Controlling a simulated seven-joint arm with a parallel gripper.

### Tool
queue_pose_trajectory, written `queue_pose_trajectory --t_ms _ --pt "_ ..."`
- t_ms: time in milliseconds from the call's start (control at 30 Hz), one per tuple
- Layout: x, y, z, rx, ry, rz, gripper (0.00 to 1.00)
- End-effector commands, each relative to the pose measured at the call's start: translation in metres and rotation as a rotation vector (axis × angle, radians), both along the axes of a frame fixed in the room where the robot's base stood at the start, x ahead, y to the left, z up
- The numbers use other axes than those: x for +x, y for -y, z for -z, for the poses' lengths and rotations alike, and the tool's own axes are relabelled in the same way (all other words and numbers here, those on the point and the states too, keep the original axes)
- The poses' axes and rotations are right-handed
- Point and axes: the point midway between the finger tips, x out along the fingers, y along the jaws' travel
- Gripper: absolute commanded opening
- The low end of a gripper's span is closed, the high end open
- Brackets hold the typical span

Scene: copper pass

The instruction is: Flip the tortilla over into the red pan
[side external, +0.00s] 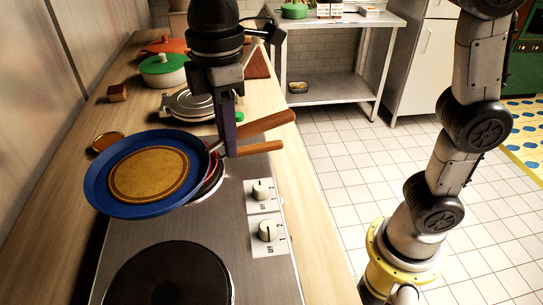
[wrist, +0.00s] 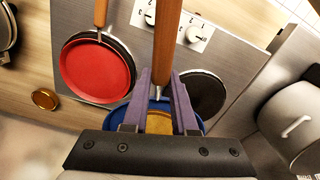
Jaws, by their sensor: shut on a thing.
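My gripper (side external: 229,150) is shut on the wooden handle (side external: 268,122) of the blue pan (side external: 97,192), and the fingers also show in the wrist view (wrist: 160,92). The blue pan is raised above the stove and looks slightly tilted. The round brown tortilla (side external: 149,174) lies flat in it; part of it shows in the wrist view (wrist: 158,122). The red pan (wrist: 97,72) sits on the rear burner, empty. In the side view the blue pan hides most of it, leaving a red edge and its wooden handle (side external: 256,148).
The front burner (side external: 170,275) is bare, beside two knobs (side external: 265,230). Behind the stove stand a silver round appliance (side external: 190,104), a green-lidded pot (side external: 163,65) and an orange-lidded pot (side external: 166,45). A small gold dish (side external: 108,141) lies near the wall.

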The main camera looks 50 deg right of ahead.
Motion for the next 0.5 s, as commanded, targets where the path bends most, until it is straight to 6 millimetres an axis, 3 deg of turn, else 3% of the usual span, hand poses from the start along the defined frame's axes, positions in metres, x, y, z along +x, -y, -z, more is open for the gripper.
queue_pose_trajectory --t_ms 100,200,333,500 --pt "0.041 0.025 0.01 0.001 0.002 0.074 0.0" --pt "0.064 0.046 0.02 0.001 0.002 0.142 0.0" --pt "0.082 0.07 0.031 0.002 0.002 0.214 0.0" --pt "0.089 0.088 0.039 0.001 0.006 0.263 0.0"
